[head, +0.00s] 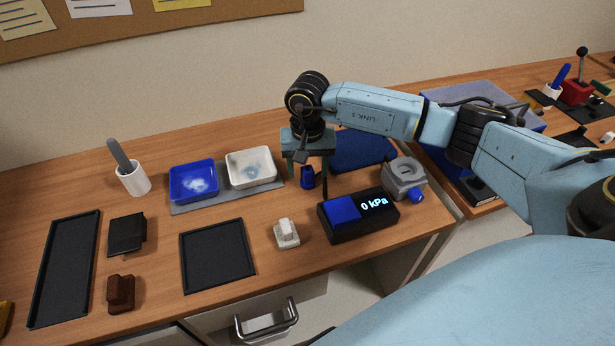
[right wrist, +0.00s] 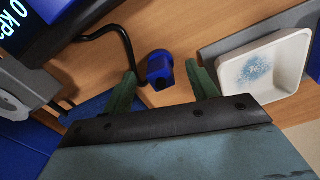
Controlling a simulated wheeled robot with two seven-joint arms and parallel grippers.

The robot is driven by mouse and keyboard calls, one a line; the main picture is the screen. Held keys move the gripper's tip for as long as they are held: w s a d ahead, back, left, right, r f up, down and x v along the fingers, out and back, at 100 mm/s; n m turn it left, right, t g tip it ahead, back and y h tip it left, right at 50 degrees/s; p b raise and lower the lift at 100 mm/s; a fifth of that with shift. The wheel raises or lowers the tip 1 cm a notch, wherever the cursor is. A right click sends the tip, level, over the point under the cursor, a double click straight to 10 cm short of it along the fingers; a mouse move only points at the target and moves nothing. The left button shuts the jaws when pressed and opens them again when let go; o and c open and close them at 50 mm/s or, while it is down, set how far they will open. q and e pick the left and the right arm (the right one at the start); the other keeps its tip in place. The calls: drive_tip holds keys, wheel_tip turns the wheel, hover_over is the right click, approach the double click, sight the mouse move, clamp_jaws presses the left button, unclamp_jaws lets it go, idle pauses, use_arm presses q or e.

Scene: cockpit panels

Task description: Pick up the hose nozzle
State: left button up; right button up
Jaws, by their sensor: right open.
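The hose nozzle appears to be the small blue piece (head: 307,178) standing on the wooden table, in front of the blue mat and left of the pressure box. In the right wrist view the blue piece (right wrist: 159,67) lies between the two green fingers. My right gripper (head: 307,168) points down over it, open, with a finger on each side. Gaps show between the fingers and the piece. My left gripper is not in view.
A pressure box (head: 352,222) reading 0 kPa stands to the right, with a grey fixture (head: 404,172) behind it. Blue (head: 193,196) and white (head: 267,181) trays lie to the left. A white block (head: 286,234) and a black tray (head: 248,286) are nearer the front.

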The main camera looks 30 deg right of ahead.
wheel_tip(320, 180, down, 2)
drive_tip(key=shift+f, duration=0.2)
drive_tip(key=shift+c, duration=1.7)
drive_tip(key=c, duration=0.7)
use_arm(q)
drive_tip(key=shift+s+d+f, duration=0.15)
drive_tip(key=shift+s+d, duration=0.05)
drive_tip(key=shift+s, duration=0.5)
use_arm(e)
drive_tip(key=shift+c, duration=0.2)
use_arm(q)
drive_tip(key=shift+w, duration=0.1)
use_arm(e)
drive_tip(key=shift+r, duration=0.1)
